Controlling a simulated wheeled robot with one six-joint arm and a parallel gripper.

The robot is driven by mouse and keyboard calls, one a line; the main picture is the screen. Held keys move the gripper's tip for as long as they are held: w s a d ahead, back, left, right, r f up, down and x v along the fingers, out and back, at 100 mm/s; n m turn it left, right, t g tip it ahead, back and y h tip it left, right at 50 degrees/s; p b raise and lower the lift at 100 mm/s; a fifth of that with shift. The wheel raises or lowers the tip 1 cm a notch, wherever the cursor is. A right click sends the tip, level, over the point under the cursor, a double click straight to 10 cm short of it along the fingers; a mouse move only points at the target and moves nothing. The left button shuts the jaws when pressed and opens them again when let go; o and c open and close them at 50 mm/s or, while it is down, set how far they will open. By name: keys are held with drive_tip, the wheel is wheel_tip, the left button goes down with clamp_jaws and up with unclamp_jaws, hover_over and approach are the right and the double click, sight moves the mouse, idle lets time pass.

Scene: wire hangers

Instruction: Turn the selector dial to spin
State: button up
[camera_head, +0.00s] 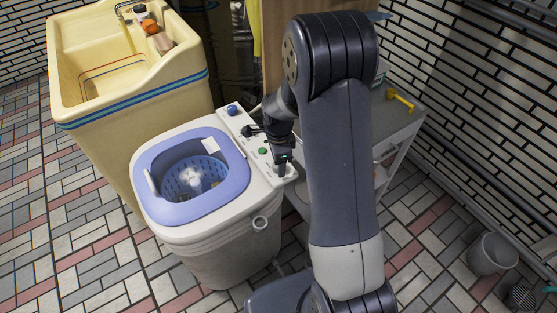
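A small white washing machine (190,236) with a lilac rim around its open tub stands left of my arm. Its white control panel (246,146) runs along the right side of the top. A blue knob (232,110) sits at the panel's far end, and a small green knob (262,151) sits nearer the front. I cannot tell which one is the selector dial, and its markings are too small to read. My gripper (282,169) points down at the panel's near end, just past the green knob. Its fingertips are small and dark, so their opening and any contact are unclear.
A cream sink (135,110) with bottles on its rim stands behind the machine. A grey shelf table (398,122) with a yellow object on it is right of my arm. A grey bucket (492,254) stands on the tiled floor at the right. Floor at the left is clear.

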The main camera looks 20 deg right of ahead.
wheel_tip(320, 180, up, 11)
drive_tip(key=p, duration=0.1)
idle(0.3)
drive_tip(key=shift+f, duration=0.15)
wheel_tip(320, 180, down, 11)
drive_tip(key=shift+b, duration=0.5)
drive_tip(key=shift+n, duration=0.3)
drive_tip(key=shift+r, duration=0.25)
